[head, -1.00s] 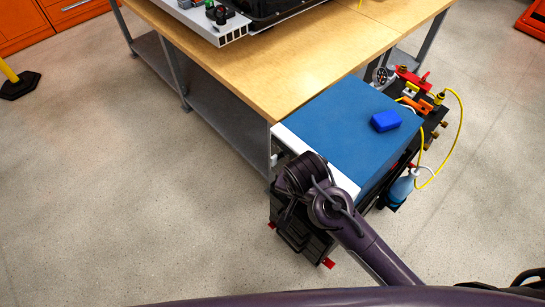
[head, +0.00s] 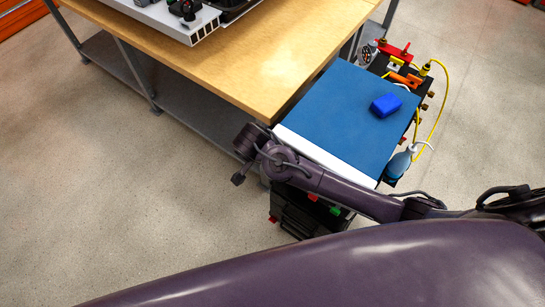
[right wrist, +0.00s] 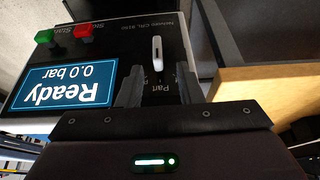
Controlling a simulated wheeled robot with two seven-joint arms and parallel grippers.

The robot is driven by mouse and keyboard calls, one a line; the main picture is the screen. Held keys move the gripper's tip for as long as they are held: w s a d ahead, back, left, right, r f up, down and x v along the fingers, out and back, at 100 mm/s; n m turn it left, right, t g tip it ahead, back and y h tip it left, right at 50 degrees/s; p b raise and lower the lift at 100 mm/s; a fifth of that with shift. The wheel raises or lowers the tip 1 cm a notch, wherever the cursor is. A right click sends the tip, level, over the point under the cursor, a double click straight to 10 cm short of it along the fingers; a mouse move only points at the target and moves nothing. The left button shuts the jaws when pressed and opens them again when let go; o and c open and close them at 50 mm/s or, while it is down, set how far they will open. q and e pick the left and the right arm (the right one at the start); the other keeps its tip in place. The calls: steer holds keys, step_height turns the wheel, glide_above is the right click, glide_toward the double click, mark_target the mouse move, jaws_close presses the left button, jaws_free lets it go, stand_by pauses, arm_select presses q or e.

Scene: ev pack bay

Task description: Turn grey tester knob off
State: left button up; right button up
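The tester panel (right wrist: 120,38) shows upside down in the right wrist view, with a lit screen (right wrist: 66,84) reading "Ready" and "0.0 bar". A pale grey lever-like knob (right wrist: 157,54) stands out from the panel, right of the screen. A "Part" label shows below it, partly hidden. My right gripper (right wrist: 160,85) is open and empty. Its two fingers point toward the knob, one on each side of its line; contact is not evident. In the head view my right arm reaches across the front of the blue-topped unit (head: 335,115); its fingertips cannot be made out. My left gripper is not in view.
A green button (right wrist: 44,36) and a red button (right wrist: 83,31) sit by the screen. A wooden bench (head: 265,80) adjoins the unit. A blue block (head: 385,105) lies on top, near yellow hoses (head: 441,95). Floor at left is clear.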

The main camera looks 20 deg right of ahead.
steer(key=x, duration=0.5)
steer(key=shift+s+d+p, duration=0.15)
steer(key=shift+p, duration=0.15)
steer(key=shift+f, duration=0.4)
steer(key=c, duration=0.6)
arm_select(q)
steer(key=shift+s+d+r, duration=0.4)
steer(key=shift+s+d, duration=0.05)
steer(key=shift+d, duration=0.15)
arm_select(e)
jaws_close()
